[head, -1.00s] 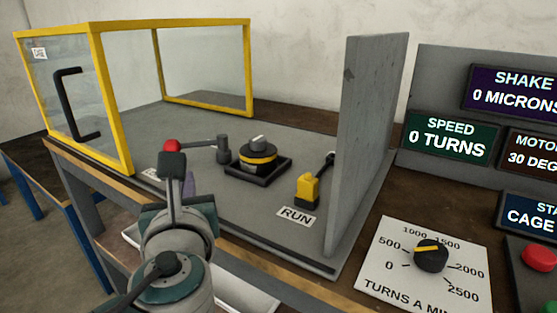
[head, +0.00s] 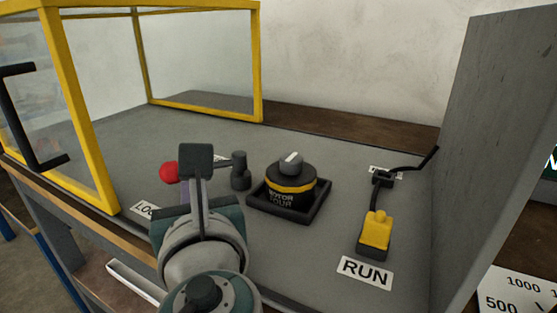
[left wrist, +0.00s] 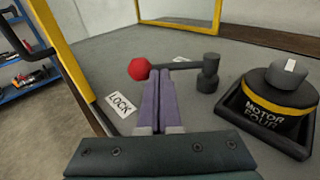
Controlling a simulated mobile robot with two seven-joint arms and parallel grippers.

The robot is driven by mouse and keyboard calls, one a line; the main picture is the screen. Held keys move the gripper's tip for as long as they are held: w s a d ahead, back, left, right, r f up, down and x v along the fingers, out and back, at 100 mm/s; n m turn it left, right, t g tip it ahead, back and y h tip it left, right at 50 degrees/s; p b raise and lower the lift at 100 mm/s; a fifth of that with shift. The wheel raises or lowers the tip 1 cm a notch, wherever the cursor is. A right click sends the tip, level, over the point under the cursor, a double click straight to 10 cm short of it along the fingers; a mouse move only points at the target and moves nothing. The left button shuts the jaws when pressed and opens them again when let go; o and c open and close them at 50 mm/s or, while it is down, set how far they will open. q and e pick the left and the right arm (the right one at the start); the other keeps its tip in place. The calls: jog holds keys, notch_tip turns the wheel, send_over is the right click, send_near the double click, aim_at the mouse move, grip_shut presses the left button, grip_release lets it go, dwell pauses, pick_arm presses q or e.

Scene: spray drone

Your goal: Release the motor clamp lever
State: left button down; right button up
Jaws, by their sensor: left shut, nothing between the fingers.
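The motor clamp lever has a red ball knob (head: 169,172) on a grey bar, which runs to a dark pivot post (head: 240,171) on the grey bench plate. In the left wrist view its knob (left wrist: 138,68) is just beyond and left of my fingertips, and the bar runs right to the post. The motor (head: 290,188), black with a yellow band, sits in a dark square tray beside the post. My left gripper (left wrist: 158,76) is shut and empty, its purple fingers together close to the bar; I cannot tell if they touch it. In the head view my wrist partly hides the bar. My right gripper is out of view.
A LOCK label (left wrist: 121,104) lies on the plate near the knob. The yellow-framed clear cage (head: 262,60) stands at left and behind. A yellow connector (head: 376,230) and RUN label (head: 365,272) are at right, before a grey upright panel (head: 485,150).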

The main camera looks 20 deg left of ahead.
pick_arm(q)
jog(key=shift+s+d, duration=0.1)
jog(key=shift+r, duration=0.1)
jog(key=shift+a+m+t+h+p, duration=0.3)
jog(key=shift+m+t+h+p, duration=0.1)
jog(key=shift+h+p, duration=0.15)
